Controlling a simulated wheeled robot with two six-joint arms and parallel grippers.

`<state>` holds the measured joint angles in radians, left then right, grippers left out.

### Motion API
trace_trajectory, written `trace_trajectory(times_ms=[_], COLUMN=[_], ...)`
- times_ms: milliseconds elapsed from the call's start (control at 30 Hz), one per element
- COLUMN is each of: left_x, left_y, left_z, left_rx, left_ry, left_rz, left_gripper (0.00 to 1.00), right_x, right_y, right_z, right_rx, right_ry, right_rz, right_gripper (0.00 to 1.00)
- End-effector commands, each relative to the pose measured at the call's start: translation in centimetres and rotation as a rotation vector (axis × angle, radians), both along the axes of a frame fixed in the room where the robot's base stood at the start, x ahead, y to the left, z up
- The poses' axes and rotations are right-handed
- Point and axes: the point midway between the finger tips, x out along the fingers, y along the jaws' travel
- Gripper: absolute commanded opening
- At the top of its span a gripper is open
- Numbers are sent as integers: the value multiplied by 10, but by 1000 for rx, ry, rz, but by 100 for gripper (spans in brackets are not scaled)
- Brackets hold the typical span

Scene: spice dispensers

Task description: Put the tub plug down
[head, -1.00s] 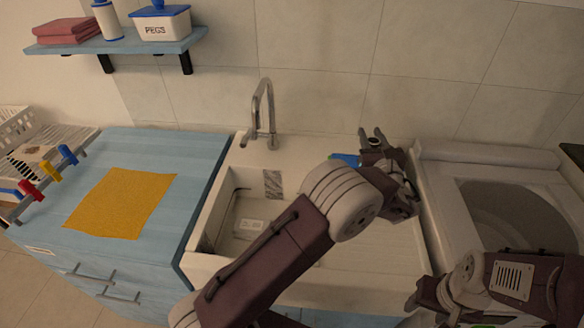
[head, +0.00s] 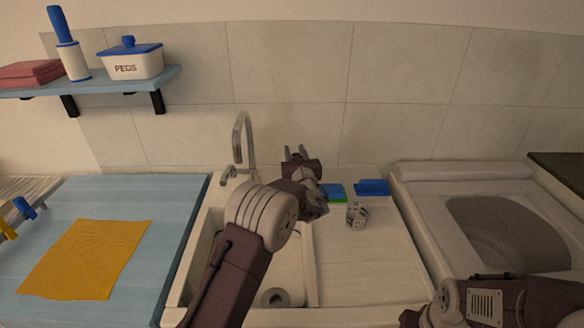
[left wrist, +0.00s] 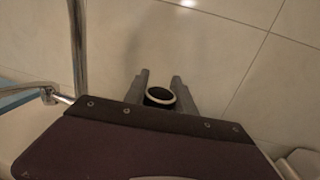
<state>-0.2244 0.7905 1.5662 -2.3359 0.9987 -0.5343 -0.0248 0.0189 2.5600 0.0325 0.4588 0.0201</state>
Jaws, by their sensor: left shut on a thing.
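My left gripper (head: 297,152) is raised behind the sink, to the right of the tap, with its fingers pointing up in the head view. In the left wrist view my left gripper (left wrist: 160,88) has its two fingers on either side of the tub plug (left wrist: 160,97), a small dark round piece with a pale rim. It is held between them, against the tiled wall as background. The plug cannot be made out in the head view. The sink (head: 312,262) lies below, partly hidden by my left arm. My right arm shows at the lower right, but its gripper does not.
The tap (head: 240,145) stands left of my gripper. A blue and green sponge (head: 332,192), a blue item (head: 372,187) and a patterned tumbler (head: 356,215) stand on the right. A washer (head: 490,225) is further right. A yellow cloth (head: 85,260) lies on the blue cabinet.

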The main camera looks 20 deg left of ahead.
Motion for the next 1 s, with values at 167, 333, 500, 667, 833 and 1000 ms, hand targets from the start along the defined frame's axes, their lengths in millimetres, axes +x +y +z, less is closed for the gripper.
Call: trace_trajectory(times_ms=[167,333,500,667,833,1000], left_x=[1,1,1,1,0,0], left_y=[10,9,9,9,9,9], left_z=[-5,-20,-46,-45,-50,-48], left_rx=[-1,1,-1,-1,-1,0], left_ry=[-2,1,0,-3,-2,-1], left_rz=[-1,-1,-1,-1,-1,-1], left_gripper=[0,0,0,0,0,53], right_x=[0,0,0,0,0,0], right_y=[0,0,0,0,0,0], right_z=[0,-1,-2,-1,-7,-5], right_rx=[0,0,0,0,0,0], right_ry=[0,0,0,0,0,0], right_rz=[0,0,0,0,0,0], right_gripper=[54,54,54,54,54,54])
